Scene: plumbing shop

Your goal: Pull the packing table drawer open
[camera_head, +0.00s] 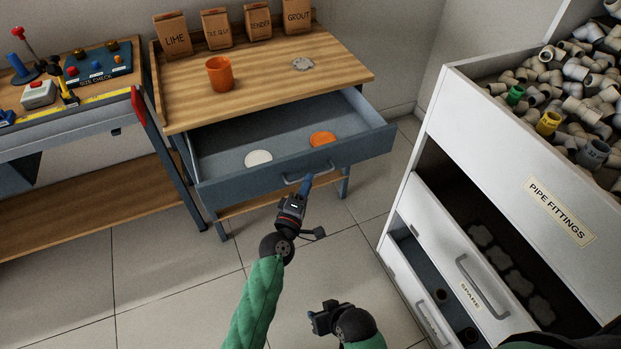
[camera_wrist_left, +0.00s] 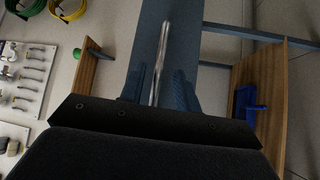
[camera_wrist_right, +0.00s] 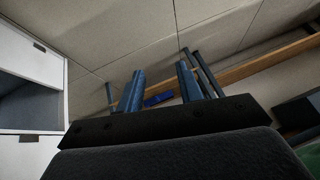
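The packing table (camera_head: 270,62) stands at the back with its grey-blue drawer (camera_head: 350,152) pulled well out. A white disc (camera_head: 258,158) and an orange disc (camera_head: 322,139) lie in it. The drawer's bar handle (camera_head: 298,180) is on its front face. My left gripper (camera_head: 306,184) is at the handle. In the left wrist view the handle (camera_wrist_left: 160,62) runs between its two fingers, with a visible gap beside it, so the fingers look open around it. My right gripper (camera_head: 318,318) is low over the floor, open and empty; its spread fingers show in the right wrist view (camera_wrist_right: 160,85).
An orange cup (camera_head: 220,74), a grey piece (camera_head: 302,64) and paper bags (camera_head: 215,28) stand on the tabletop. A workbench (camera_head: 75,120) is at the left. A white fittings cabinet (camera_head: 480,110) with open drawers is at the right. Floor in front is clear.

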